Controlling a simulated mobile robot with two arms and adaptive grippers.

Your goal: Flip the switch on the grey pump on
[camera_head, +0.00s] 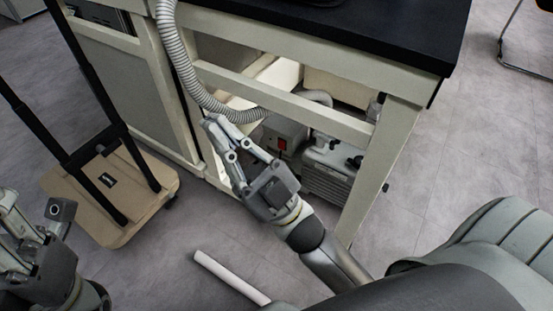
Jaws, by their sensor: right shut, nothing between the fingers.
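The grey pump (328,170) stands on the floor in the open space under the bench, partly behind the bench frame. The switch's on or off position is too small to tell. My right gripper (209,122) is shut and empty. Its fingertips are left of the red switch, in front of the bench frame and close to the hose in the picture. My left gripper (28,232) is at the lower left, partly cut off, away from the pump.
A ribbed grey hose (184,65) hangs down and curves under the bench. A cream crossbar (290,98) and leg (376,165) frame the pump space below the black benchtop (400,30). A wooden-based cart (115,205) stands left. A white tube (230,277) lies low in front.

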